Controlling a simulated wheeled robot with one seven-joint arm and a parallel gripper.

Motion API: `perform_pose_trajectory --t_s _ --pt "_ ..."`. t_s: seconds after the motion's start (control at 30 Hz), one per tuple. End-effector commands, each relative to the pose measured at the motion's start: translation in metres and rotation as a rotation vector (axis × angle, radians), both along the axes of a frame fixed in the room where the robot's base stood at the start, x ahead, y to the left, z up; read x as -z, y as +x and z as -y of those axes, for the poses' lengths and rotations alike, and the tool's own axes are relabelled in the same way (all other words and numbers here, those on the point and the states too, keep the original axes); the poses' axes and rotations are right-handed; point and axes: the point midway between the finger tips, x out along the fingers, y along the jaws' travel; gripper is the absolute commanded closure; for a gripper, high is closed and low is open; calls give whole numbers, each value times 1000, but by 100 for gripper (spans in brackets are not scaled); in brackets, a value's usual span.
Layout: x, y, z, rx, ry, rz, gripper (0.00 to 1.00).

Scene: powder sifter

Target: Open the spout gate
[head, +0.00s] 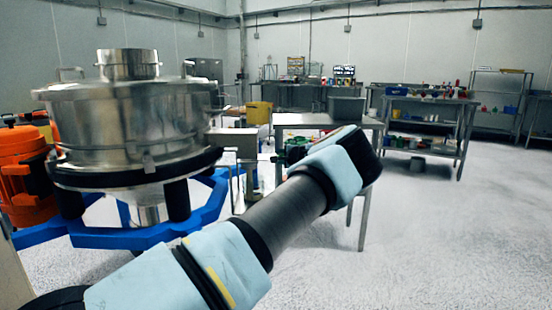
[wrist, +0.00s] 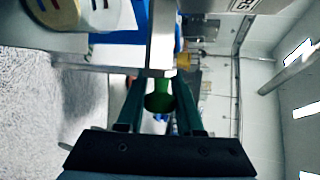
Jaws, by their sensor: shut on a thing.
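The steel powder sifter (head: 135,115) stands at the left of the head view on black legs over a blue frame. The knob lies between the fingers, in line with the bar. In the head view, my wrist hides most of the gripper and the knob. The gate opening itself does not show.
The blue frame (head: 130,238) spreads low around the sifter. An orange machine (head: 25,170) stands at far left. A steel table (head: 325,122) stands behind my wrist, and a loaded bench (head: 430,100) further right. The floor at right is clear.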

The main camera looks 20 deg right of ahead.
Motion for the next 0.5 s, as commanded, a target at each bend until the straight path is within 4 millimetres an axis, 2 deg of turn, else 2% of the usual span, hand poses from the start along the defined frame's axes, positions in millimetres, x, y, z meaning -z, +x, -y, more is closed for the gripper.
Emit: perform_pose_trajectory --t_s 0.03,0.07,0.1,0.33,0.5 --pt "1 0 -1 -1 1 -1 100" --pt "1 0 -1 -1 1 -1 64" --pt "1 0 -1 -2 1 -1 59" --pt "1 0 -1 -1 0 -1 34" --pt "0 0 -1 -1 0 0 34"
